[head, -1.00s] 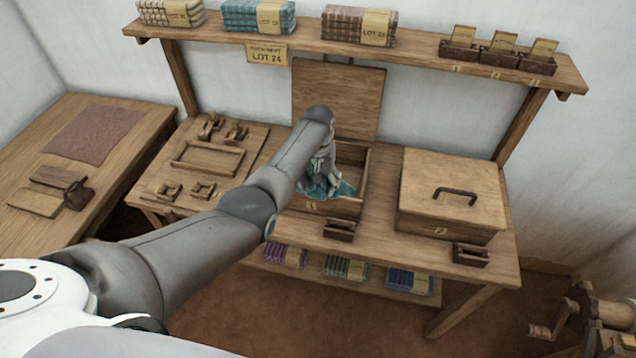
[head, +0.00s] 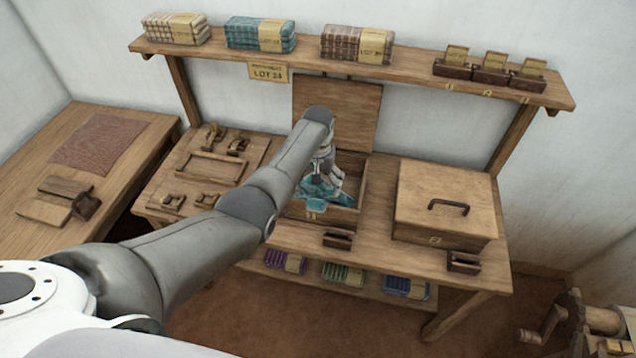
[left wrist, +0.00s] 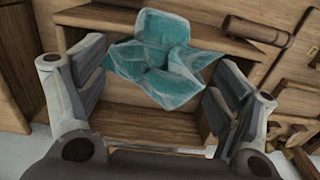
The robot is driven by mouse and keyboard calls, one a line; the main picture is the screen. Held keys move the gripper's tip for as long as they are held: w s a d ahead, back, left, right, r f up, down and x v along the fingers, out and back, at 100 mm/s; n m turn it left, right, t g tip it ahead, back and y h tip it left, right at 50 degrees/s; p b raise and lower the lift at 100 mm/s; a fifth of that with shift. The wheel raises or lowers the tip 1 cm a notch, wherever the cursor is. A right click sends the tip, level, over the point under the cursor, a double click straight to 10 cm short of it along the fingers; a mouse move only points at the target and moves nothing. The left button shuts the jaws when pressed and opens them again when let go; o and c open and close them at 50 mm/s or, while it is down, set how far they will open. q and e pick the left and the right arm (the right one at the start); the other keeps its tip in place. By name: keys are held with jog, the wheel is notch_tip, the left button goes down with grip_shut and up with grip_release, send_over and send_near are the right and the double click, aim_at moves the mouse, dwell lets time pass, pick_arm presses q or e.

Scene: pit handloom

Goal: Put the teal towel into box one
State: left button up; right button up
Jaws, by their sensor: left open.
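The teal towel (head: 316,194) is a crumpled, spread bundle at the mouth of the open wooden box (head: 330,213), near its front wall. In the left wrist view the towel (left wrist: 165,62) overlaps the box edge; I cannot tell whether it rests inside or is still above the floor of the box. My left gripper (head: 329,178) is over the box opening. Its fingers (left wrist: 155,100) are wide apart, with the towel beyond and between them and a visible gap on each side. The lid (head: 337,108) stands open behind the box. My right gripper is not in view.
A closed box (head: 445,200) with a dark handle stands to the right. A small wooden holder (head: 337,239) sits in front of the open box. A tool board (head: 208,165) lies to the left. A shelf (head: 400,75) with folded bundles runs above the bench.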

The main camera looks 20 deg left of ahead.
pick_arm(q)
jog(key=shift+r, duration=0.35)
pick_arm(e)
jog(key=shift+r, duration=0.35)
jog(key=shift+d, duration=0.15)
